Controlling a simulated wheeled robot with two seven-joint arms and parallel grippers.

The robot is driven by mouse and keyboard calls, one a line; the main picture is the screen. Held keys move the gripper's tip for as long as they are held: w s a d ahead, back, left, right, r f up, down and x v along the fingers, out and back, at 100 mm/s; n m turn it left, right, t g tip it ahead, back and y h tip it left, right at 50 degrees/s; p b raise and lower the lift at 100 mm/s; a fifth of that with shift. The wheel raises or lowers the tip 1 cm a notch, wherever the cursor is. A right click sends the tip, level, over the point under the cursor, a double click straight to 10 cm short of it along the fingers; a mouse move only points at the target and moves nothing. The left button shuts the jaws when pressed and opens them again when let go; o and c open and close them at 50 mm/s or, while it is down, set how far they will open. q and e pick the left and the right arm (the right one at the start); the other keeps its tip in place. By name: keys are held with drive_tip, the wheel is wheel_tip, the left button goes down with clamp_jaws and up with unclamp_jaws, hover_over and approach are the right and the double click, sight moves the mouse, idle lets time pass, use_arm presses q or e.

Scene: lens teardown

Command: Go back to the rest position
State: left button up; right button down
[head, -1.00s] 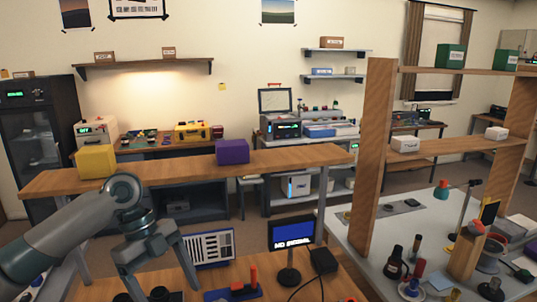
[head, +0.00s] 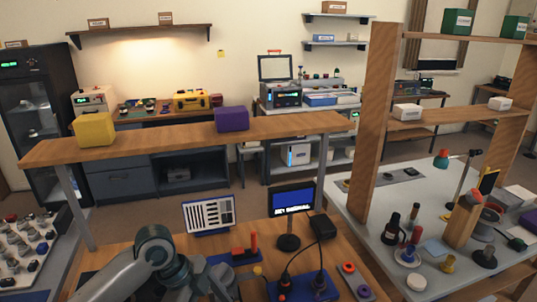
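My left arm comes in from the lower left over the wooden bench (head: 130,252). Its grey wrist (head: 155,247) is low in the head view, near the bottom edge. The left gripper's body (head: 190,280) is partly visible just below and right of the wrist. Its fingertips cannot be made out, so I cannot tell whether it is open or holds anything. My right arm and gripper are not in view.
On the bench are a small monitor (head: 292,202), a white slotted panel (head: 208,214) and a blue base with red parts (head: 234,255). A raised shelf behind carries a yellow box (head: 94,129) and a purple box (head: 231,118). A wooden rack (head: 376,115) stands right.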

use_arm(q)
drive_tip(key=s+d+f+n+t, duration=0.1)
drive_tip(key=s+f+n+t, duration=0.2)
drive_tip(key=s+f+n, duration=0.8)
drive_tip(key=s+a+f+n+t+y, duration=0.1)
drive_tip(key=s+a+f+n+y, duration=0.2)
drive_tip(key=s+a, duration=0.35)
drive_tip(key=s+a+f+n+y, duration=0.2)
drive_tip(key=s+a+n, duration=0.25)
drive_tip(key=s, duration=0.25)
wheel_tip(320, 180, down, 28)
drive_tip(key=g+b, duration=0.1)
drive_tip(key=b, duration=0.1)
drive_tip(key=s+a+f, duration=0.1)
drive_tip(key=s+f, duration=0.8)
drive_tip(key=f, duration=0.1)
drive_tip(key=s+a+f+g+b, duration=0.1)
drive_tip(key=s+a+f, duration=0.1)
drive_tip(key=s+f, duration=0.8)
drive_tip(key=shift+a+f+m, duration=0.25)
drive_tip(key=shift+f+m, duration=0.1)
drive_tip(key=shift+f, duration=0.45)
drive_tip(key=shift+s, duration=0.1)
